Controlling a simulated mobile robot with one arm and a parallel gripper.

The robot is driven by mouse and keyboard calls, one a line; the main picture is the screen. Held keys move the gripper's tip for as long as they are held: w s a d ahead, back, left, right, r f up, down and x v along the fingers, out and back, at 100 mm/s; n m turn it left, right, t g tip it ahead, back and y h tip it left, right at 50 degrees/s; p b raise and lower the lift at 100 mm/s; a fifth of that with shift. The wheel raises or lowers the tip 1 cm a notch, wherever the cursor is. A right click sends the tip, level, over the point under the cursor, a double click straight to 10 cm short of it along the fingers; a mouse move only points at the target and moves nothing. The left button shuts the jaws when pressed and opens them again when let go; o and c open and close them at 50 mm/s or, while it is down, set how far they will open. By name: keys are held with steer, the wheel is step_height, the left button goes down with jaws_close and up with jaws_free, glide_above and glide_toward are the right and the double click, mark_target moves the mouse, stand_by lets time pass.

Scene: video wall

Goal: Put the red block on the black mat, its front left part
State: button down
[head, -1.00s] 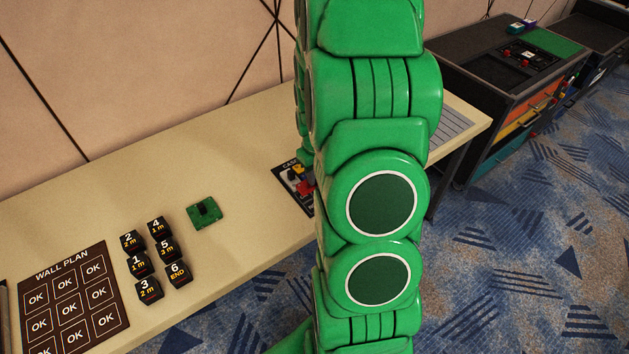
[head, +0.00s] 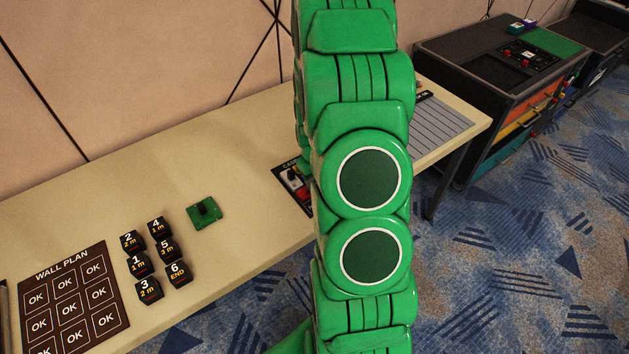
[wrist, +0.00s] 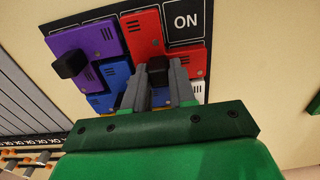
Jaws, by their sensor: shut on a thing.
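My gripper (wrist: 159,92) shows in the wrist view, its two grey fingers shut on the black knob (wrist: 158,70) of a red block (wrist: 192,62). The fingers hide part of this block. The gripper is hidden there.
In the wrist view a purple block (wrist: 103,38) with a black knob and blue pieces (wrist: 115,72) crowd the left side. In the head view a green block (head: 203,218), several black numbered blocks (head: 141,263) and a "WALL PLAN" board (head: 95,325) stand on the table (head: 110,190). A grey striped panel (head: 440,125) lies right.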

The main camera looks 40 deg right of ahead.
steer(key=shift+f, duration=0.1)
steer(key=c, duration=0.9)
jaws_free()
step_height(320, 180, up, 12)
steer(key=s+a+r, duration=0.4)
steer(key=a+r, duration=0.4)
steer(key=a, duration=0.1)
steer(key=shift+g, duration=0.9)
steer(key=s+a+r, duration=0.3)
steer(key=s+a, duration=0.2)
steer(key=s, duration=0.3)
steer(key=s+a+r, duration=0.4)
steer(key=s, duration=0.3)
steer(key=s+a+r, duration=0.3)
steer(key=s+a, duration=0.2)
steer(key=s, duration=0.3)
steer(key=shift+s+a+r, duration=0.2)
steer(key=shift+s+a, duration=0.1)
steer(key=shift+s, duration=0.05)
